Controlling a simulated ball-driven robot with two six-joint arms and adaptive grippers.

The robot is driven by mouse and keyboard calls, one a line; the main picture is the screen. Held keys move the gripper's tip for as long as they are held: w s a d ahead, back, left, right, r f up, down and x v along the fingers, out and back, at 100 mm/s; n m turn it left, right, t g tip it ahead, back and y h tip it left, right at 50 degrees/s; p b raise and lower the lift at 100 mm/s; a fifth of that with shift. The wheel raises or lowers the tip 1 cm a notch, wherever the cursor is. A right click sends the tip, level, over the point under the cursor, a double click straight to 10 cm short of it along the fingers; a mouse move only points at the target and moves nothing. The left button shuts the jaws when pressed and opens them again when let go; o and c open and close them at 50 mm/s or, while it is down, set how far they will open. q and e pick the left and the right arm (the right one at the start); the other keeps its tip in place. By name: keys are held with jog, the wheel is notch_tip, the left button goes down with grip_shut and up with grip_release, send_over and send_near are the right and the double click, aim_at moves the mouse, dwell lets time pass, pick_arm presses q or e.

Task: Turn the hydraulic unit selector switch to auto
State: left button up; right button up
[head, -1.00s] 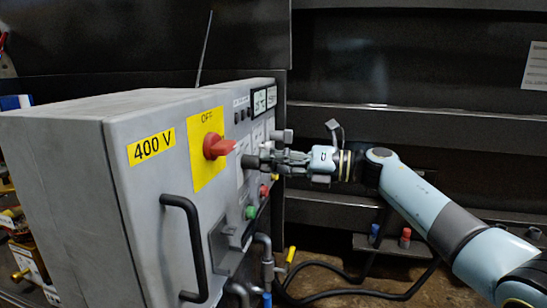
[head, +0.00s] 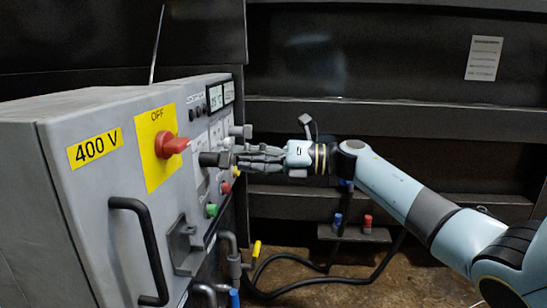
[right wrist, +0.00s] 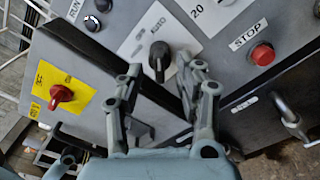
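A grey control box (head: 75,205) stands at the left of the head view. A black selector knob (head: 212,159) sticks out of its front face. My right gripper (head: 236,157) points left at this knob, very close to it; contact cannot be told. In the right wrist view a black selector knob (right wrist: 158,60) sits on a white plate with partly hidden lettering. It shows between the tips of my right gripper (right wrist: 163,75), whose fingers are apart. The knob's exact setting is unclear. My left gripper is not in view.
A red switch (head: 172,145) on a yellow OFF plate sits beside the knob. Another dark knob (head: 240,131) is just above my gripper. A green button (head: 211,210) and a black handle (head: 145,250) are lower. A red STOP button (right wrist: 262,54) shows in the wrist view.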

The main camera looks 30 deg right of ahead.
jog(key=v, duration=0.8)
jog(key=shift+s+d, duration=0.2)
